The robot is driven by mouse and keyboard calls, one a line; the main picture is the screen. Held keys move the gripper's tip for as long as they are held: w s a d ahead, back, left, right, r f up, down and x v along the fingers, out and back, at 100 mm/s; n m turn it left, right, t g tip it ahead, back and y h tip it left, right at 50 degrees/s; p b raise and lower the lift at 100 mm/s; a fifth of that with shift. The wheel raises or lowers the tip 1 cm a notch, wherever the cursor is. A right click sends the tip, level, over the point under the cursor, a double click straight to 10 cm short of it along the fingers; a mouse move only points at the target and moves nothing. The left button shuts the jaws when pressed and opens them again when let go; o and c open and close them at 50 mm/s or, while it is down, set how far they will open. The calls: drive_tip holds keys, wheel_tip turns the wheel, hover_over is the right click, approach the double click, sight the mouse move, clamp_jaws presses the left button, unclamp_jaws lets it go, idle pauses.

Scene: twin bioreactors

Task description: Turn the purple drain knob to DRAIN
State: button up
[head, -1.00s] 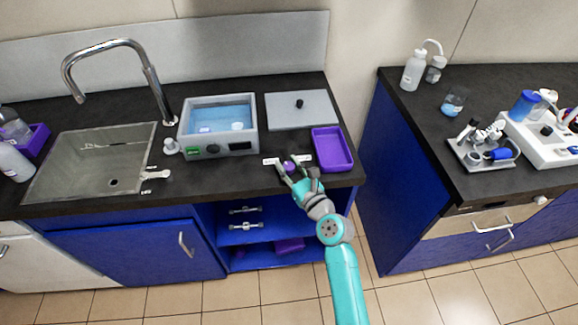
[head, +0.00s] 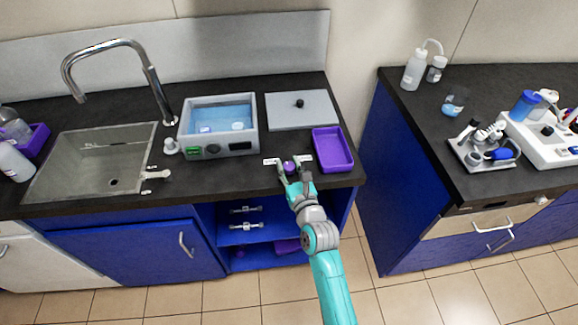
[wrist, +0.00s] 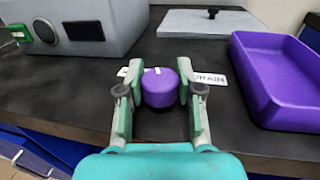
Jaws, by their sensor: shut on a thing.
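The purple drain knob (wrist: 160,88) stands on the dark counter between my gripper's fingers in the wrist view. It has a small white mark on its top, near the far edge. My gripper (wrist: 160,95) is shut on the knob, with one finger on each side. In the head view the knob (head: 289,166) is small and partly covered by my gripper (head: 290,172). A white DRAIN label (wrist: 209,78) lies right of the knob. Another white label (wrist: 123,72) lies to its left, mostly hidden behind the left finger.
A purple tray (head: 333,150) lies just right of the knob. A grey water bath (head: 218,127) stands behind to the left, and a grey lid (head: 300,110) with a black knob lies behind. The sink (head: 90,165) is further left.

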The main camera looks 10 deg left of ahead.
drive_tip(key=shift+f, duration=0.15)
drive_tip(key=o, duration=1.2)
drive_tip(key=shift+s+d, duration=0.1)
drive_tip(key=shift+s, duration=0.05)
drive_tip(key=v, duration=1.1)
drive_tip(key=shift+s+d, duration=0.2)
drive_tip(key=shift+s, duration=0.15)
